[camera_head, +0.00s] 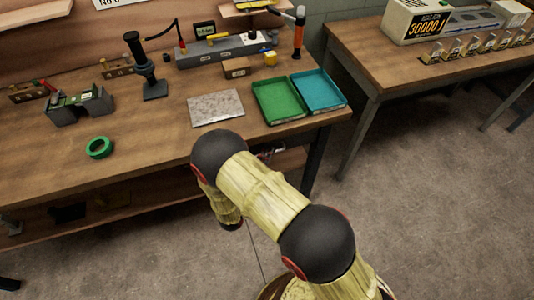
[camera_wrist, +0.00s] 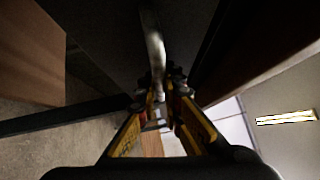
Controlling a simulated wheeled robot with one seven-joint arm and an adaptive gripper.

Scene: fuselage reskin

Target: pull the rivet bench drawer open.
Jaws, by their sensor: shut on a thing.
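In the wrist view, my gripper (camera_wrist: 160,92) has its yellow fingers closed around a pale metal bar handle (camera_wrist: 154,48). The handle runs along a dark panel (camera_wrist: 100,45), which looks like the drawer front. In the head view, the wooden rivet bench (camera_head: 145,165) fills the left side. My arm reaches down to its front edge, near the right end. The arm and tabletop hide the drawer and my gripper there, so I cannot tell how far the drawer stands out.
A second table (camera_head: 399,59) stands at the right. The floor (camera_head: 440,200) between and in front is clear.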

